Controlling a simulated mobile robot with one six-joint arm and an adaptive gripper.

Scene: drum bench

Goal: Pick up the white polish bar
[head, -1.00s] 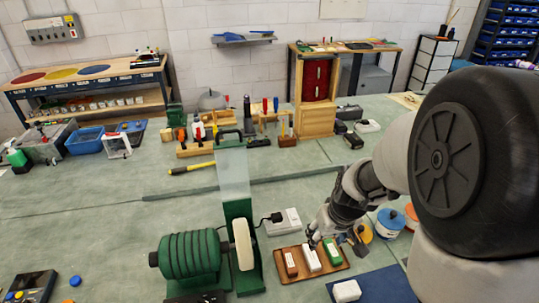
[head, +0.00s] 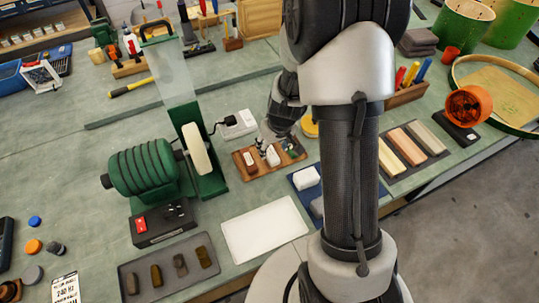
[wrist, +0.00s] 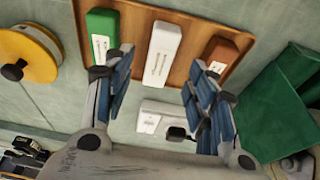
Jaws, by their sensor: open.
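The white polish bar (wrist: 163,52) lies in a wooden tray (wrist: 188,17) between a green bar (wrist: 102,35) and a brown bar (wrist: 219,57). In the head view, the white bar (head: 272,156) sits in the middle of the tray (head: 262,171). My gripper (wrist: 161,63) is open and empty, one finger on each side of the white bar as seen in the wrist view. I cannot tell whether the fingertips are level with the bar or still above it. In the head view, my gripper (head: 274,146) is small at the tray and partly hidden by my arm.
A green buffing machine (head: 140,172) with a white wheel (head: 196,152) stands left of the tray. A white socket box (head: 238,124) is behind it. A blue mat (head: 296,180) with white blocks lies in front.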

